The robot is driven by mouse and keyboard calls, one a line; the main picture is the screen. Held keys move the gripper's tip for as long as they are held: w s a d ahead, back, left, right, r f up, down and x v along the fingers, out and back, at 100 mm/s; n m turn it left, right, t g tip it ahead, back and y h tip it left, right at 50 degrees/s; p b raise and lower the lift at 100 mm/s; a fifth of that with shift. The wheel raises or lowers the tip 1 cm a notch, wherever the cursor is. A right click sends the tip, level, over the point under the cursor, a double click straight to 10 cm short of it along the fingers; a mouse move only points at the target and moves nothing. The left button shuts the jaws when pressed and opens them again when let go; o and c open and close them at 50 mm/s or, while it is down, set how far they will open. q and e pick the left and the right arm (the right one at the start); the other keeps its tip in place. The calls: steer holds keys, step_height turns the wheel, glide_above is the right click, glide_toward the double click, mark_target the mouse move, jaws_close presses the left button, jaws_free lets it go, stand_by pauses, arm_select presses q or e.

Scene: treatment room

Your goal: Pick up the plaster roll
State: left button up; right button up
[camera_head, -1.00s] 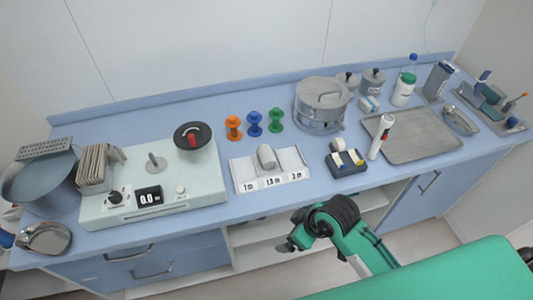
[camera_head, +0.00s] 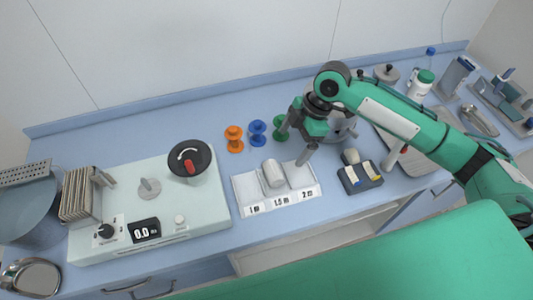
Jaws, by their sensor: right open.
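A pale grey-white plaster roll (camera_head: 273,173) lies in the middle of a white tray (camera_head: 245,187) whose front labels read 1 m, 1.5 m and 2 m. The roll seems to lie in the 1.5 m compartment. My right gripper (camera_head: 294,145) is open and empty. It is above the counter, behind and to the right of the roll, with its fingers pointing down and apart from the roll. My left gripper is not in view.
Orange, blue (camera_head: 256,132) and green spools stand behind the tray, the green one partly hidden by my gripper. A dark holder (camera_head: 360,179) is right of the tray. A pale machine (camera_head: 130,215) with knobs stands left. My right arm partly hides a metal pot and metal tray.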

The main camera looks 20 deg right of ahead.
steer(key=p, duration=0.2)
glide_above(275, 168)
steer(key=d, duration=0.2)
step_height(275, 168, down, 6)
steer(key=r, duration=0.1)
steer(key=p+x, duration=0.1)
steer(key=x, duration=0.2)
steer(key=shift+d, duration=0.2)
steer(key=p+x, duration=0.2)
steer(key=x, duration=0.1)
steer(key=shift+a+f, duration=0.1)
steer(key=shift+f, duration=0.2)
steer(key=shift+a+f, duration=0.15)
steer(key=shift+f, duration=0.2)
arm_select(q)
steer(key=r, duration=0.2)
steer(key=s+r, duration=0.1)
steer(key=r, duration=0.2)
arm_select(e)
steer(key=c, duration=1.1)
